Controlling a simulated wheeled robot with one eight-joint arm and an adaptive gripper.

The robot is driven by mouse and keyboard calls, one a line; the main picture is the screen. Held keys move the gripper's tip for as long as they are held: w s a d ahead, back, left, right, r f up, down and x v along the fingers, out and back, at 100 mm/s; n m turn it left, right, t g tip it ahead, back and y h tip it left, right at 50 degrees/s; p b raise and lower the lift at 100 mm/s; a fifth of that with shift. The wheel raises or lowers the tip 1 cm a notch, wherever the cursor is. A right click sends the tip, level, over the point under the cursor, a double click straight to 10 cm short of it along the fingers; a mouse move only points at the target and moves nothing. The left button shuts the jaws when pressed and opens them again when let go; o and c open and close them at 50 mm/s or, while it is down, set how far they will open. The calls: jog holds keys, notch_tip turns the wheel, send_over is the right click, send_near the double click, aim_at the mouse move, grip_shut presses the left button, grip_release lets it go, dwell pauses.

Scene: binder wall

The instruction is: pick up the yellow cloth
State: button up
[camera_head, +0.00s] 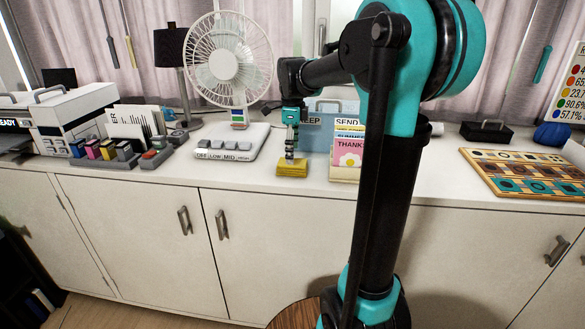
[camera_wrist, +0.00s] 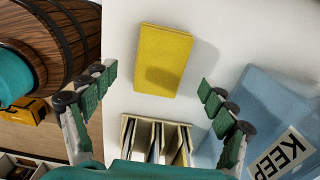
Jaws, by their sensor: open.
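The yellow cloth (camera_head: 292,168) lies as a flat folded block on the white counter, near its front edge, to the right of the fan's base. In the wrist view the cloth (camera_wrist: 163,60) lies ahead of the fingertips, between their two lines. My gripper (camera_head: 291,148) points down just above the cloth in the head view. In the wrist view my gripper (camera_wrist: 157,90) has its two green-padded fingers wide apart, with nothing between them. A shadow falls on the cloth's lower part there. I cannot tell the exact gap between fingertips and cloth.
A white fan (camera_head: 228,60) on a button base (camera_head: 232,143) stands left. A blue box (camera_wrist: 262,120) marked KEEP and a card holder (camera_head: 345,165) stand close on the right. A game board (camera_head: 525,172) lies far right. Bare counter (camera_head: 425,185) shows before it.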

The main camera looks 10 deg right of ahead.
aim_at(292, 167)
notch_tip(292, 167, down, 4)
jog(key=shift+f, duration=0.2)
jog(key=c, duration=1.2)
